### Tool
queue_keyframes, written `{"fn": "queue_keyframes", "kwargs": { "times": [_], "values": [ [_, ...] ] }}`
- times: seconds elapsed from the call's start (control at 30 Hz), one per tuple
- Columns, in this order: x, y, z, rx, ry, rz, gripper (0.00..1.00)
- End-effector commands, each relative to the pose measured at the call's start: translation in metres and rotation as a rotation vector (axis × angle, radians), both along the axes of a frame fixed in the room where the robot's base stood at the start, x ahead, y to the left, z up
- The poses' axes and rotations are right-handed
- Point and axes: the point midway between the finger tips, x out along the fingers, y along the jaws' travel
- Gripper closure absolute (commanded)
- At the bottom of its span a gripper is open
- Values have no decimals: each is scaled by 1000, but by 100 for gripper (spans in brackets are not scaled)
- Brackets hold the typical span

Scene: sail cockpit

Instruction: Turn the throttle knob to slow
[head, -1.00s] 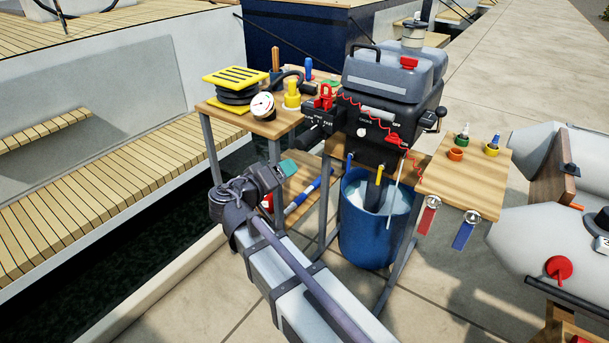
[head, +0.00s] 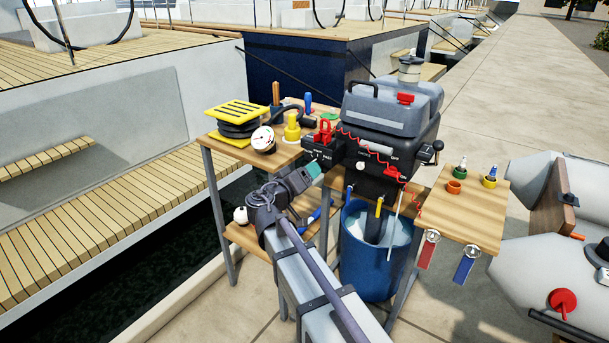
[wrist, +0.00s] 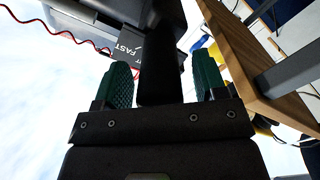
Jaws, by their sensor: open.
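The outboard motor (head: 385,150) stands on a wooden stand, with a black control box (head: 322,151) on its left side bearing slow/fast lettering. In the wrist view the "FAST" label (wrist: 128,47) shows beside a dark bar-like grip (wrist: 160,60), which looks like the throttle knob. My gripper (head: 316,168) is just in front of and below the box. In the wrist view my gripper (wrist: 162,82) is open, its green fingers on either side of the dark grip, with gaps visible. Whether the fingers reach fully around it is unclear. In the head view my gripper hides the knob.
A red clip (head: 324,130) and a coiled red cord (head: 362,136) are close to the box. A wooden table edge (wrist: 258,88) runs close to the right finger. A blue bucket (head: 370,262) stands below.

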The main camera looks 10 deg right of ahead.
Motion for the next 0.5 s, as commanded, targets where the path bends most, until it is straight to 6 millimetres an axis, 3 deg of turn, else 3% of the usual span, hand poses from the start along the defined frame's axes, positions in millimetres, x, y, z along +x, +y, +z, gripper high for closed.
{"fn": "queue_keyframes", "kwargs": {
  "times": [0.17, 0.5],
  "values": [
    [0, 0, 0, 0, 0, 0, 36],
    [0, 0, 0, 0, 0, 0, 68]
  ]
}}
